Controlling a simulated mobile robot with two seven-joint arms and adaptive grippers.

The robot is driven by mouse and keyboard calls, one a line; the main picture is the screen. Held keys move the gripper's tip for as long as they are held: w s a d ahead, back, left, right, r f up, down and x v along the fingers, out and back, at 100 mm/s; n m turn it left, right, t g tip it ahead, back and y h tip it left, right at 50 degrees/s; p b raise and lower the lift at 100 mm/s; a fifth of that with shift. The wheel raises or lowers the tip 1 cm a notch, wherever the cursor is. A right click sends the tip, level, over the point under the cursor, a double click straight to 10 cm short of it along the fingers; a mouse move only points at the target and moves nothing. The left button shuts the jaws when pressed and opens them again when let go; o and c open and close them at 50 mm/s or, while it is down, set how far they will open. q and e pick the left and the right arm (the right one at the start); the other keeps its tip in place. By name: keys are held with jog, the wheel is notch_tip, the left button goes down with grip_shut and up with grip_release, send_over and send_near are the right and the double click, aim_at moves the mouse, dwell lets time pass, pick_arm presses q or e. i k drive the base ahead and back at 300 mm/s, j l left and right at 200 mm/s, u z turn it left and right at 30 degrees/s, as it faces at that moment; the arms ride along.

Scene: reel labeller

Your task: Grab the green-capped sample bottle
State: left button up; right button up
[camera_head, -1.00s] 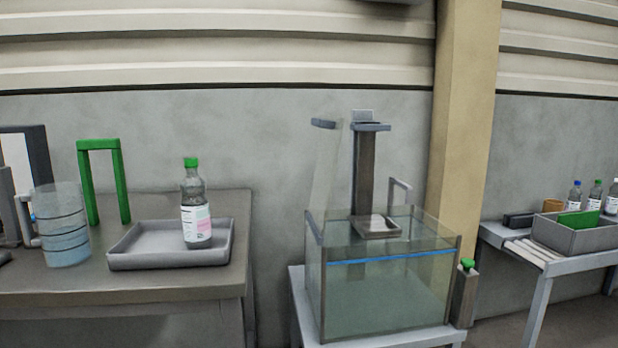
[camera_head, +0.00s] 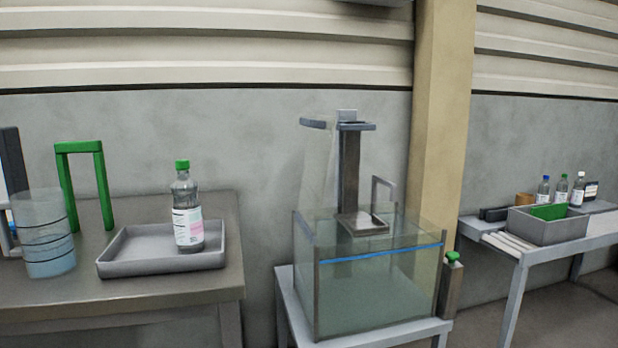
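A clear sample bottle with a green cap (camera_head: 187,212) stands upright in a shallow grey tray (camera_head: 125,265) on the left table. It has a white and pink label facing me. Another, smaller green-capped bottle (camera_head: 561,190) stands among several bottles at the back of the right table. Neither of my grippers shows in the view.
The left table (camera_head: 205,300) also holds a clear ringed cylinder (camera_head: 47,235) and a green frame (camera_head: 80,148). A glass water tank (camera_head: 380,285) stands on a stand in the middle. The right table (camera_head: 600,228) carries a grey bin (camera_head: 545,228) with a green divider.

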aim_at(187, 218)
jog(key=i+j+z, duration=0.1)
jog(key=i+j, duration=0.5)
jog(key=j, duration=0.25)
jog(key=i+j+z, duration=0.15)
jog(key=i+j, duration=0.2)
jog(key=k+j, duration=0.05)
jog(key=j, duration=0.05)
